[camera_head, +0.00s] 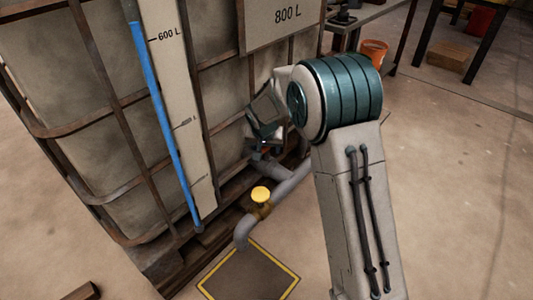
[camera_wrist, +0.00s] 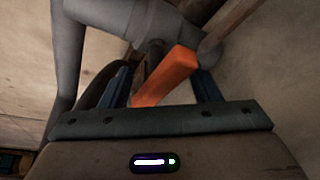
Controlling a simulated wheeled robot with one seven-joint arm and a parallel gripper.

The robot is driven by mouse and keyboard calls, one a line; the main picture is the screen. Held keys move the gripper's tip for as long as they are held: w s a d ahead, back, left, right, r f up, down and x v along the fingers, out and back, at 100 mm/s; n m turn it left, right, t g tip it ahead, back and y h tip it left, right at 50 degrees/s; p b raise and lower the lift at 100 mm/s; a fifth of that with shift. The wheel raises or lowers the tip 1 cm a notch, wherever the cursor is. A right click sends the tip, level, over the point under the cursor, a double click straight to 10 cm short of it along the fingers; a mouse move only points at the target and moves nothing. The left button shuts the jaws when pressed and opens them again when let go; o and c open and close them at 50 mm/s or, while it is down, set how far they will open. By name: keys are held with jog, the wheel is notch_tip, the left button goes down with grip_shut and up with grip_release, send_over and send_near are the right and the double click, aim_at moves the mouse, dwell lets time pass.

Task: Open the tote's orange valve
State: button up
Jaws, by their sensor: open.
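The orange valve (camera_wrist: 168,78) shows in the wrist view as a flat, bar-shaped handle lying diagonally in front of the grey pipe. My gripper (camera_wrist: 163,84) is open, with one blue finger on each side of the handle. I cannot tell whether either finger touches it. The tote (camera_head: 107,60) is a large, pale tank in a rusty cage at the left of the head view. There my gripper (camera_head: 264,146) is low beside the tote's front, above the grey pipe. The orange handle is hidden in the head view.
An orange bucket (camera_head: 374,52) stands behind. The floor at right is mostly clear.

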jog(key=shift+w+f, duration=0.25)
jog(key=shift+f, duration=0.4)
